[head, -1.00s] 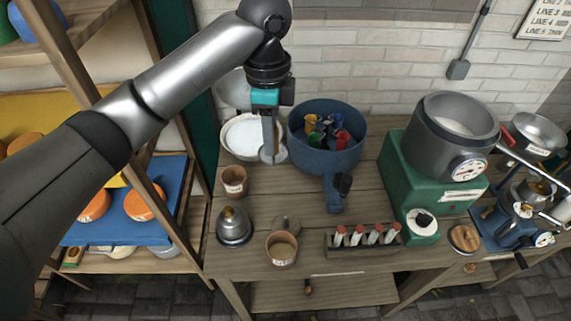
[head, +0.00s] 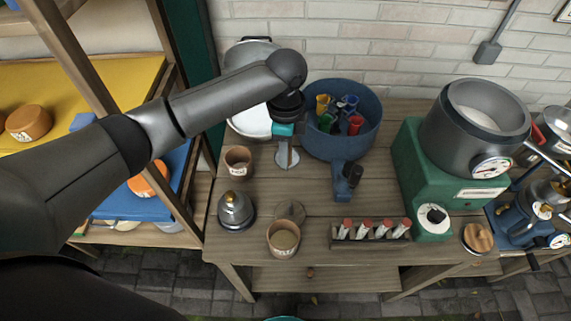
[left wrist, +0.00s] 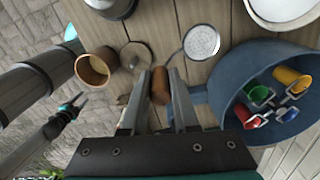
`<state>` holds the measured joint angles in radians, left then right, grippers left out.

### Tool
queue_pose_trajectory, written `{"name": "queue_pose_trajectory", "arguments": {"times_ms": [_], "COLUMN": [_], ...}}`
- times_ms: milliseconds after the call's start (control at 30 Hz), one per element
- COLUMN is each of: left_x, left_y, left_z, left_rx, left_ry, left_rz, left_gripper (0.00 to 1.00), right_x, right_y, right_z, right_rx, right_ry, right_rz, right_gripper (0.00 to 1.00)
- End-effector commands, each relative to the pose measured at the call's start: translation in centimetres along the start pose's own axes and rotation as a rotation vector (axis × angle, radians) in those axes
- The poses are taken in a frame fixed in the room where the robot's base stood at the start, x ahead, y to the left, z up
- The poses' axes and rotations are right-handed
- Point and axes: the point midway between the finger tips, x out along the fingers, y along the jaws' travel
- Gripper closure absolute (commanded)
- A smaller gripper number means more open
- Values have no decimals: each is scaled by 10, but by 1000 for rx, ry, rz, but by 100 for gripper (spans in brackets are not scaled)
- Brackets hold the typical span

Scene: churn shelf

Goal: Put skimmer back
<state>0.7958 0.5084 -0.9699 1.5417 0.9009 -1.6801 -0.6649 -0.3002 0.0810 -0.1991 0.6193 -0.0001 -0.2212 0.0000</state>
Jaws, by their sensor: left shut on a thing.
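My left gripper (head: 284,128) is shut on the brown handle of the skimmer (head: 287,158). The skimmer hangs below it, with its round perforated head lowest, left of the blue tub's handle and above or near the table; I cannot tell whether it touches. In the left wrist view the brown handle end lies between the fingers (left wrist: 160,88), and the perforated head (left wrist: 202,42) shows beyond.
The blue tub (head: 352,148) holds several coloured scoops. A white bowl (head: 246,122) is partly behind my arm. A small brown cup (head: 238,160), a metal bell-shaped thing (head: 235,210), a larger cup (head: 283,240) and a vial rack (head: 368,242) stand nearby. A green machine (head: 402,165) is at right.

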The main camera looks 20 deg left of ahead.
Motion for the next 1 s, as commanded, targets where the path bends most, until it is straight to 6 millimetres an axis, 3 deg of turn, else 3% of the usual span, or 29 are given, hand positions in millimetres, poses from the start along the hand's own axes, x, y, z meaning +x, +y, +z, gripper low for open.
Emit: {"name": "queue_pose_trajectory", "arguments": {"times_ms": [400, 833, 867, 1000], "left_x": [48, 54, 55, 54], "left_y": [0, 0, 0, 0], "left_z": [-1, -1, -1, -1], "left_rx": [0, -1, -1, 0], "left_ry": [0, 1, 0, 0], "left_rz": [-1, -2, -1, -1], "left_gripper": [100, 100, 71, 55], "right_x": [6, 6, 6, 6], "right_y": [0, 0, 0, -1], "right_z": [-3, -2, -2, -2], "right_rx": [0, -1, -1, -1], "right_ry": [6, 5, 5, 4], "right_rz": [0, -1, -1, -1], "right_gripper": [50, 50, 50, 50]}}
